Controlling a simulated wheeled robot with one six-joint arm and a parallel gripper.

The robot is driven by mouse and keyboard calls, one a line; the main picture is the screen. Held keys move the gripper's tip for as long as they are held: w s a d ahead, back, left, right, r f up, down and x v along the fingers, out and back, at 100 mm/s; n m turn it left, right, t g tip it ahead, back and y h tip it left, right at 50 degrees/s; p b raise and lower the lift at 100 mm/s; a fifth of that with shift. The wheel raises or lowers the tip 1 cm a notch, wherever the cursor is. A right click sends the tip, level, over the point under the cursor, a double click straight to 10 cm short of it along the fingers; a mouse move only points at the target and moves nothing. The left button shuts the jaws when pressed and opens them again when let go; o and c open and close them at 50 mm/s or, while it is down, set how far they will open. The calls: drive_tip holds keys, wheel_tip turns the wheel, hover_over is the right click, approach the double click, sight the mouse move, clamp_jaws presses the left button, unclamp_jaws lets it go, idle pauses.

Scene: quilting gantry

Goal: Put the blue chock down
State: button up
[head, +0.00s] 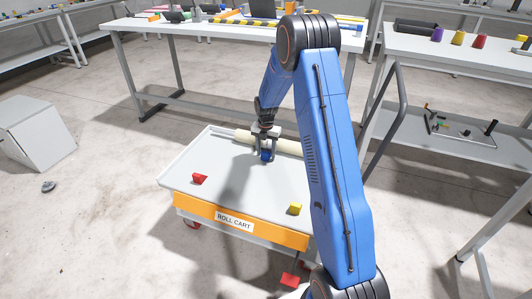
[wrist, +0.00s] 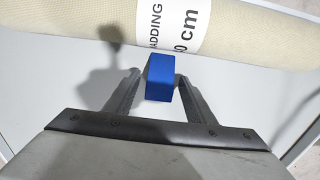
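In the head view the blue chock (head: 266,155) shows below my gripper (head: 266,150), over the far part of the roll cart (head: 240,205). A cream padding roll (wrist: 240,30) with a printed label lies just beyond the chock. I cannot tell whether the chock touches the cart top or the roll.
A red chock (head: 199,178) and a yellow chock (head: 295,208) rest on the cart's near part. The cart top between them is clear. A table (head: 150,27) stands behind, shelving (head: 450,45) to the right, and a grey box (head: 36,135) on the floor at left.

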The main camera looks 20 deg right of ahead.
wheel_tip(320, 180, up, 11)
drive_tip(key=s+a+r+m+t, duration=0.1)
drive_tip(key=s+a+r+m, duration=0.15)
drive_tip(key=s+r, duration=0.35)
drive_tip(key=s+a+r+m, duration=0.1)
drive_tip(key=s+r+m, duration=0.3)
drive_tip(key=r, duration=0.3)
drive_tip(key=s+a+r+m+t, duration=0.1)
drive_tip(key=s+a+r+m, duration=0.2)
drive_tip(key=s, duration=0.6)
drive_tip(key=s+a+r+m+t, duration=0.1)
drive_tip(key=s+r+m, duration=0.3)
drive_tip(key=s+m, duration=0.3)
drive_tip(key=s+a+r+m+t, duration=0.1)
drive_tip(key=s+a+r+m, duration=0.15)
drive_tip(key=s, duration=0.75)
drive_tip(key=s+f+m, duration=0.1)
drive_tip(key=s+m, duration=0.7)
drive_tip(key=s, duration=0.5)
drive_tip(key=shift+a+f+t, duration=0.35)
drive_tip(key=shift+a+t, duration=0.05)
drive_tip(key=shift+a, duration=0.05)
